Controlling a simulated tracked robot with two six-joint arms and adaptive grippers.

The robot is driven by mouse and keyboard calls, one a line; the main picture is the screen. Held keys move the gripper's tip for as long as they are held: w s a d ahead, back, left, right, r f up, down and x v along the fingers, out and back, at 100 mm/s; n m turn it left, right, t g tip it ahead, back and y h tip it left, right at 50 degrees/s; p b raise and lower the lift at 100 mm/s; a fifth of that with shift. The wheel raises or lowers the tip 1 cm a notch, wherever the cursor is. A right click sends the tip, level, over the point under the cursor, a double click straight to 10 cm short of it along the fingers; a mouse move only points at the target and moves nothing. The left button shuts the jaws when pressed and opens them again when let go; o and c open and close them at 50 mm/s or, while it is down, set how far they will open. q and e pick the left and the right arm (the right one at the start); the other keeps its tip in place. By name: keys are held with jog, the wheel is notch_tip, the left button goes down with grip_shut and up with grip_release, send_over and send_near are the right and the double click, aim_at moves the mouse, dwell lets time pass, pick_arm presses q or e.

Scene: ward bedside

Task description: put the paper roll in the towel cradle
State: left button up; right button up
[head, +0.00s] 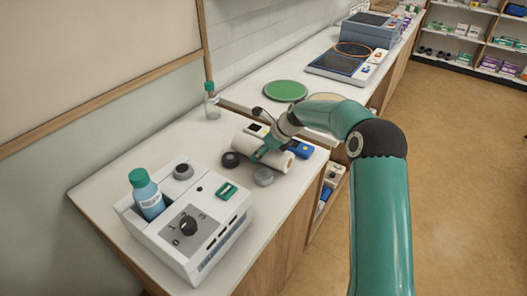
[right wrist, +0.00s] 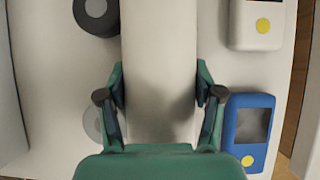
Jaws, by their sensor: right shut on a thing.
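The paper roll (head: 277,160) is a white cylinder over the bedside counter, lying on its side with one end toward the front right. My right gripper (head: 265,150) is shut on it, reaching in from the right. In the right wrist view the paper roll (right wrist: 158,50) runs between the two fingers of my right gripper (right wrist: 160,95). I cannot tell whether the roll touches the counter. I cannot pick out the towel cradle for certain in either view. My left gripper is not in view.
A dark round knob (head: 230,160) and a grey disc (head: 264,177) sit close to the roll. A blue device (head: 301,149) and a white device (right wrist: 257,22) lie right of it. A dial box (head: 215,235) with a blue bottle (head: 148,196) stands in front. A clear bottle (head: 212,106) stands behind.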

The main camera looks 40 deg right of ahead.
jog(key=shift+f, duration=0.3)
jog(key=o, duration=1.3)
jog(key=shift+r, duration=0.1)
